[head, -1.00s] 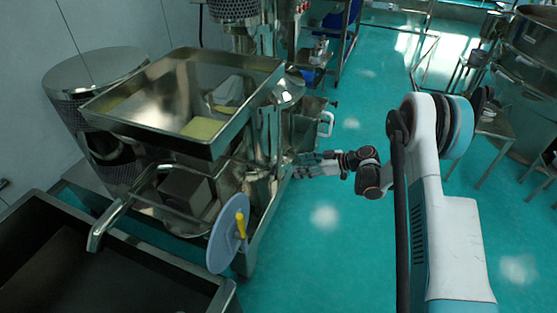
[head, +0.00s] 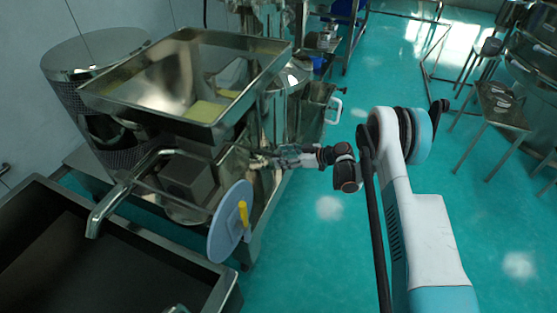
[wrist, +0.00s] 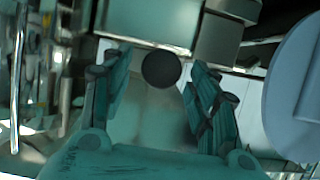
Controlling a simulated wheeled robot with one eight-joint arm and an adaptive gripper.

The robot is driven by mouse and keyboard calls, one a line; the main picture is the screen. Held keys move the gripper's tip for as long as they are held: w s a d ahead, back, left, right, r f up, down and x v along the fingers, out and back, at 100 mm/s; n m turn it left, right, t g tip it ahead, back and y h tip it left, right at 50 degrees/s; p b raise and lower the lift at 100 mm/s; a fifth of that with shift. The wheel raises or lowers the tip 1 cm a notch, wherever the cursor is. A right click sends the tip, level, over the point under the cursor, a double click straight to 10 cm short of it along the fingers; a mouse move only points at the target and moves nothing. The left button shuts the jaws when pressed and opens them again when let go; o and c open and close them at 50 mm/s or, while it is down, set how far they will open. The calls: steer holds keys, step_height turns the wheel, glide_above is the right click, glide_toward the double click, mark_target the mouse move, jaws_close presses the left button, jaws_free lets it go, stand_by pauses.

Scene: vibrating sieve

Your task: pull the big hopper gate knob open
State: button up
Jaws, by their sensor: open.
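A dark round knob (wrist: 161,70) shows in the wrist view, between the two fingertips of my gripper (wrist: 158,74). The fingers stand apart on either side, with a visible gap between the knob and each finger. In the head view my gripper (head: 262,160) reaches leftward to the side of the machine, below the big metal hopper (head: 190,118). The knob cannot be made out in the head view. How deep it sits between the fingers is not clear.
A dark trough (head: 70,250) lies front left. The green floor right of the machine is open.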

steer(key=shift+x, duration=1.3)
steer(key=shift+c, duration=0.5)
jaws_close()
steer(key=s+d, duration=0.2)
steer(key=d, duration=0.5)
steer(key=shift+s, duration=0.3)
steer(key=shift+o, duration=0.5)
jaws_free()
steer(key=shift+d+r, duration=0.1)
steer(key=shift+d, duration=0.05)
